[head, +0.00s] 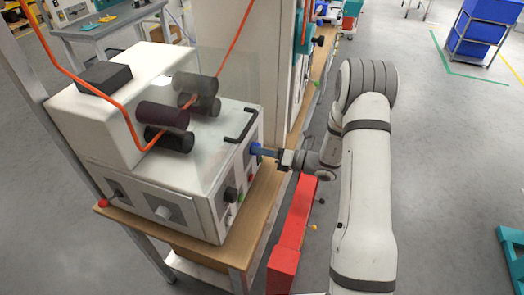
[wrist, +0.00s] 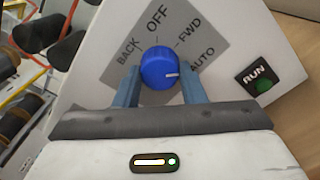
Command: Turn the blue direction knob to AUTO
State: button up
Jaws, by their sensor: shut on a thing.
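The blue direction knob (wrist: 158,66) sits on a grey label plate with BACK, OFF, FWD and AUTO around it. Its white pointer mark is on the right side, toward the AUTO lettering (wrist: 203,57) and slightly below it. My gripper (wrist: 161,80) has one blue-grey finger on each side of the knob and is shut on it. In the head view my gripper (head: 266,152) reaches from the right to the knob (head: 255,149) on the side panel of the white machine (head: 190,160). The fingers partly hide the knob there.
A green RUN button (wrist: 264,86) is right of the knob in the wrist view. In the head view, a black handle (head: 241,125) is close above the knob, and other controls are lower on the panel. A red box-like beam (head: 294,225) lies below my arm. Open floor is on the right.

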jog(key=shift+w+r, duration=0.15)
jog(key=o, duration=1)
jog(key=b+v, duration=0.2)
jog(key=v, duration=0.5)
jog(key=shift+s+d, duration=0.2)
jog(key=shift+d, duration=0.15)
